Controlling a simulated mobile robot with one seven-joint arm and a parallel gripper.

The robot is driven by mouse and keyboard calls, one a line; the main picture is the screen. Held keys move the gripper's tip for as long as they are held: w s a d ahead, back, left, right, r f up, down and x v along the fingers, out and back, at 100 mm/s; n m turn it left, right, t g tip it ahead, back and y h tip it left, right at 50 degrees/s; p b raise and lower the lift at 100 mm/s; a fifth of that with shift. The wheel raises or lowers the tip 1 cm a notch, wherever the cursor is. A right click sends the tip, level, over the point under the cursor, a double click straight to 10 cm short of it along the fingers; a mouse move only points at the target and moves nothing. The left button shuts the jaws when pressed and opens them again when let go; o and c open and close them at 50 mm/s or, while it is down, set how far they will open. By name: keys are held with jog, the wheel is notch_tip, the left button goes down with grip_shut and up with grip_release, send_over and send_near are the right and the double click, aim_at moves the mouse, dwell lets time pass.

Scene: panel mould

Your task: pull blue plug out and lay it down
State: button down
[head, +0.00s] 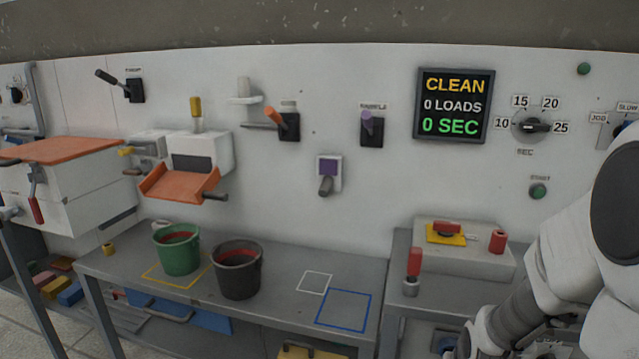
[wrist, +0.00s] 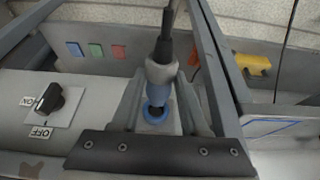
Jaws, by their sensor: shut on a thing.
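The blue plug (wrist: 160,78) is in the wrist view, upright, with a black cable rising from its top. My gripper (wrist: 165,100) is shut on it, one finger on each side. The plug's lower end is at a blue-ringed socket (wrist: 155,113) on a grey panel. The fingers partly hide the join, so I cannot tell how deep the plug sits. In the head view my arm fills the lower right and the gripper's tips are not clearly visible. A blue outlined square (head: 345,310) on the grey bench is empty.
An ON/OFF knob (wrist: 50,98) is left of the plug in the wrist view. On the bench (head: 285,275), a green bucket (head: 178,252) and a black bucket (head: 238,272) stand left of an empty white outline (head: 314,283). A red-handled lever (head: 413,268) stands near my arm.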

jog(key=shift+s, duration=0.1)
jog(key=shift+s+a, duration=0.3)
jog(key=shift+s, duration=0.55)
jog(key=shift+s+f+b, duration=0.15)
jog(key=shift+s+b, duration=0.05)
jog(key=shift+b, duration=0.25)
jog(key=shift+s+a+b, duration=0.25)
jog(key=shift+s+b, duration=0.55)
jog(key=shift+r, duration=0.2)
